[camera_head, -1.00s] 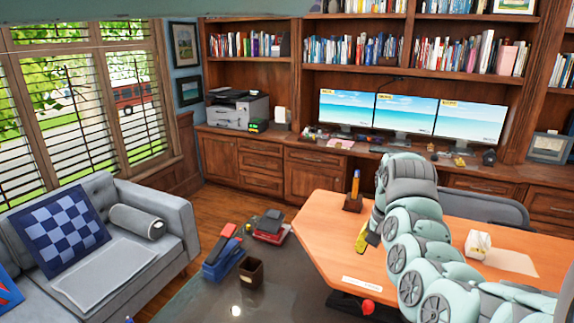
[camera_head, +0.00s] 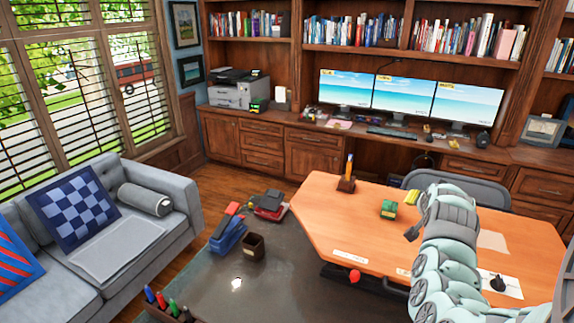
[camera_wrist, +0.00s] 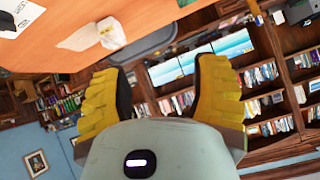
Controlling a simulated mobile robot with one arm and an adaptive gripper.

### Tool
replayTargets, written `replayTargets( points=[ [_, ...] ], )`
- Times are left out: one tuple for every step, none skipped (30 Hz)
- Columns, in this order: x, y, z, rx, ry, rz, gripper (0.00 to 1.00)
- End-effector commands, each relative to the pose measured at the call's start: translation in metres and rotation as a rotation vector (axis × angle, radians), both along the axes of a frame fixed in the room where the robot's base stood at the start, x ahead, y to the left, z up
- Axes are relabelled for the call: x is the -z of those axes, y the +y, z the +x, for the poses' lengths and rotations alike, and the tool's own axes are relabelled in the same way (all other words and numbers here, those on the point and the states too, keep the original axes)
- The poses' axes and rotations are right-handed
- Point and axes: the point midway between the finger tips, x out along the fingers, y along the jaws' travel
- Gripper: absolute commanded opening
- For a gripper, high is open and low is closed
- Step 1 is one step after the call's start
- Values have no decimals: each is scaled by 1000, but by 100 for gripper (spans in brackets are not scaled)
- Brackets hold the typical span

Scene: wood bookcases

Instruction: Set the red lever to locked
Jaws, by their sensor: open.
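The red lever shows as a round red knob (camera_head: 354,276) just below the near edge of the orange desk (camera_head: 330,215), by a dark bracket. A pale label (camera_head: 350,257) lies on the desktop above it. The lettering is too small to read. My gripper (camera_wrist: 158,88) is open and empty in the wrist view, its two yellow fingers spread apart. In the head view it is mostly hidden by my arm, which is over the desk to the right of the knob. The wrist view does not show the lever.
On the desk stand a pen holder (camera_head: 347,184), a green toy (camera_head: 388,209) and a black joystick-like object (camera_head: 497,284). A grey chair (camera_head: 460,190) is behind the desk. A low dark table (camera_head: 285,285) with stationery is left of it, before the sofa (camera_head: 180,220).

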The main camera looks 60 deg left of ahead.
Motion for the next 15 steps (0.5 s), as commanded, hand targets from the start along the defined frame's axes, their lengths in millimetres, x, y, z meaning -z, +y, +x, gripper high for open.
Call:
replayTargets(
  points=[
    [-6, -4, 4, 11, -23, 12, 61],
    [-9, -6, 6, 16, -39, 19, 61],
    [-12, -8, 9, 22, -54, 27, 61],
    [-13, -10, 10, 26, -64, 32, 61],
    [-15, -11, 11, 29, -73, 37, 61],
    [-16, -12, 13, 33, -85, 43, 61],
    [-18, -13, 14, 36, -94, 47, 61],
    [-19, -14, 15, 38, -100, 50, 61],
    [-20, -15, 16, 40, -106, 53, 61],
    [-20, -15, 16, 41, -108, 54, 61],
    [-20, -16, 16, 42, -111, 55, 61],
    [-21, -16, 16, 42, -113, 56, 61],
    [-21, -16, 17, 43, -113, 57, 61],
    [-21, -16, 17, 42, -114, 56, 61],
    [-21, -16, 17, 43, -115, 57, 61]
  ],
)
